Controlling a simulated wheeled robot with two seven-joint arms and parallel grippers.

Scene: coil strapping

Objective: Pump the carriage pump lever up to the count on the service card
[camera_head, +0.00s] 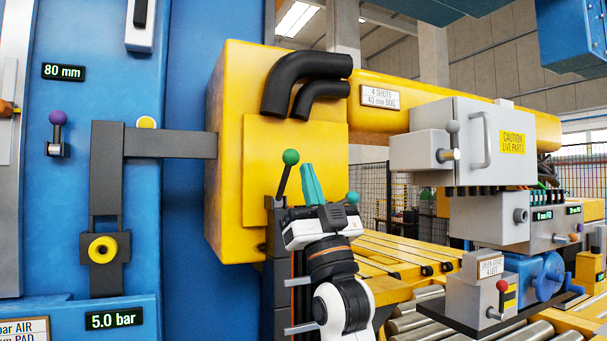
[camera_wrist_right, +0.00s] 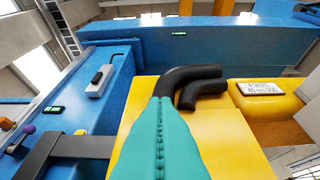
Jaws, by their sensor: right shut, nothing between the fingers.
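The lever with the green ball knob (camera_head: 289,158) stands on the front of the yellow carriage, its rod leaning slightly right; I take it as the pump lever. My right gripper (camera_head: 311,183) is just right of this lever, teal fingers shut together and pointing up, with nothing between them. The fingers also fill the middle of the right wrist view (camera_wrist_right: 160,135). A teal ball (camera_head: 352,197) shows to the right of the gripper. A white card (camera_head: 381,97) on the yellow beam reads "4 SHOTS 40 mm DOG"; the card also shows in the wrist view (camera_wrist_right: 261,88). My left gripper is out of view.
Black hoses (camera_head: 305,80) bend over the yellow housing (camera_head: 235,140). A grey bracket (camera_head: 105,180) reaches in from the blue frame at left. Rollers lie below.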

